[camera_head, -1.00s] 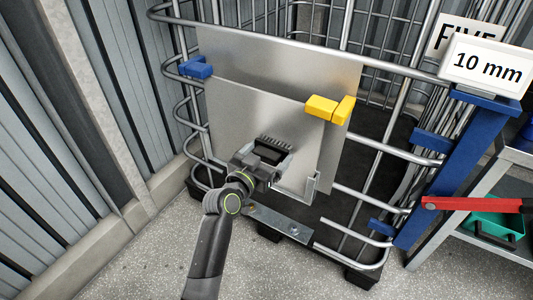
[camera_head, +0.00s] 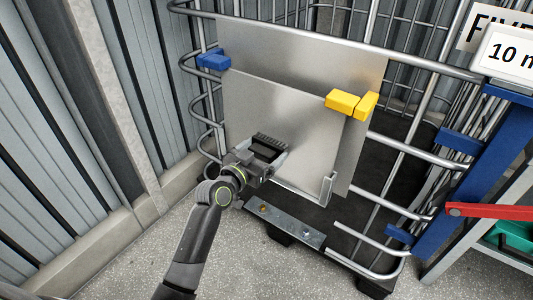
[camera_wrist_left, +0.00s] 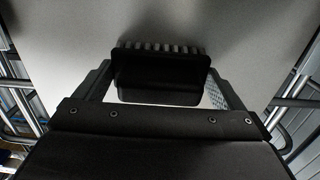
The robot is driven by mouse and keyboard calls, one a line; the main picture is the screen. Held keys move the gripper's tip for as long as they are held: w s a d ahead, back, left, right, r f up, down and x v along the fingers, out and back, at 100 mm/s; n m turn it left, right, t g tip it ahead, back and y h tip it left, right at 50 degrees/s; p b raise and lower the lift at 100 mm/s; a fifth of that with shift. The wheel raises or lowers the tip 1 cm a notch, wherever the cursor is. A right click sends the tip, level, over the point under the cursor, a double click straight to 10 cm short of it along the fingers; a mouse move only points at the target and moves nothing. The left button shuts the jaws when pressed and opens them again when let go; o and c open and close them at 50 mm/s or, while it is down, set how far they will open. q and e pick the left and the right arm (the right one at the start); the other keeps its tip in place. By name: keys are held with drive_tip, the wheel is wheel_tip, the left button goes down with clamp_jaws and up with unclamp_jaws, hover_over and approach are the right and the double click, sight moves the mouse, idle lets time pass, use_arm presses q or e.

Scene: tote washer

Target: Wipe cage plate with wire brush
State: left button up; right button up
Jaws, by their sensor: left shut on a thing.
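The cage plate (camera_head: 285,110) is a grey metal sheet on the front of a wire cage, with a second sheet behind it. My left gripper (camera_head: 259,156) is at the lower left of the plate and shut on the black wire brush (camera_head: 268,146). In the left wrist view the brush (camera_wrist_left: 160,75) sits between the two fingers, its bristles toward the plate (camera_wrist_left: 240,25). Whether the bristles touch the plate is hard to tell. My right gripper is not in view.
Blue clips (camera_head: 213,61) and yellow clips (camera_head: 351,104) sit at the plate's edges. Cage tubes (camera_head: 420,155) run to the right. A blue post (camera_head: 470,185), a red bar (camera_head: 492,210) and a sign reading "10 m" (camera_head: 507,56) stand at right. A ribbed wall is at left.

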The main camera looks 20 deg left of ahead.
use_arm(q)
drive_tip(key=shift+s, duration=0.1)
drive_tip(key=shift+p+v, duration=0.5)
drive_tip(key=shift+v, duration=2.9)
drive_tip(key=shift+r, duration=0.1)
